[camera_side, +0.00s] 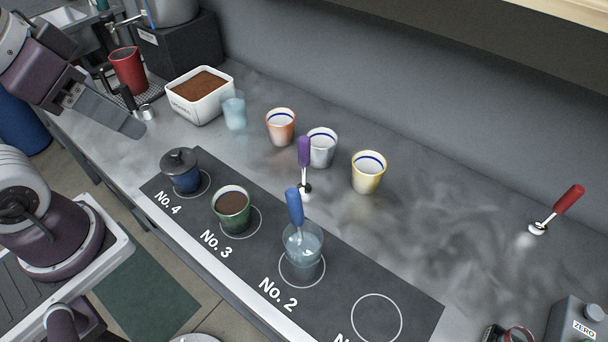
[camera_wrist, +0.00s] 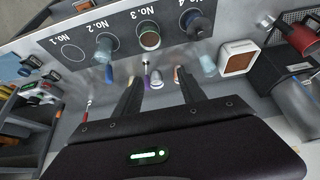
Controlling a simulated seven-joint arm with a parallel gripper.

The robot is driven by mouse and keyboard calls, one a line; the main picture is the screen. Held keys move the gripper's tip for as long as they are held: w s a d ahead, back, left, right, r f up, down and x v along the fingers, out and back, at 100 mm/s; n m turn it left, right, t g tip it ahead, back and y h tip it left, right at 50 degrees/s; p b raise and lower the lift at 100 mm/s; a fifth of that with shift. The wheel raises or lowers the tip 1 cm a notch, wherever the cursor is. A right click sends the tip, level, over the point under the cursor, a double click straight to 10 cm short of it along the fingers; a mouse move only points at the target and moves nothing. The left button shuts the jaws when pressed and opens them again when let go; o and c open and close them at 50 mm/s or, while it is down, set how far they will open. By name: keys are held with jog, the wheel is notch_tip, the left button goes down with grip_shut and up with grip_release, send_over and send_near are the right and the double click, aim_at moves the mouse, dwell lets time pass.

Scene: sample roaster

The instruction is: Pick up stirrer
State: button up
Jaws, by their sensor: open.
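Three stirrers with coloured handles are in the side view. The blue-handled stirrer (camera_side: 294,207) stands tilted in a clear glass of liquid (camera_side: 303,258) on the No. 2 ring. The purple-handled stirrer (camera_side: 304,152) is upright behind the mat's edge, its dark-and-white end low. The red-handled stirrer (camera_side: 569,199) leans up from a small white foot at the far right. My gripper (camera_wrist: 158,73) is open with nothing between its fingers. In the side view it is high at the upper left, far from all the stirrers.
A black mat (camera_side: 405,293) holds a lidded blue cup (camera_side: 183,172) at No. 4 and a green cup (camera_side: 232,211) at No. 3. Behind stand orange (camera_side: 281,127), white (camera_side: 322,148) and yellow (camera_side: 368,173) cups, a pale blue glass (camera_side: 235,111) and a white tub (camera_side: 184,108).

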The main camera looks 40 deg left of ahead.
jog(key=w+d+m+g, duration=0.2)
jog(key=w+m, duration=0.4)
jog(key=w, duration=0.5)
jog(key=m+g, duration=0.4)
jog(key=m, duration=0.8)
send_over(304, 158)
jog(key=w, duration=0.1)
jog(key=f, duration=1.7)
jog(key=shift+w+f, duration=0.2)
jog(key=shift+f, duration=0.2)
jog(key=f, duration=0.6)
jog(key=shift+s+a+f, duration=0.2)
jog(key=shift+a+f, duration=0.05)
jog(key=shift+a, duration=0.1)
jog(key=shift+f, duration=0.45)
grip_shut()
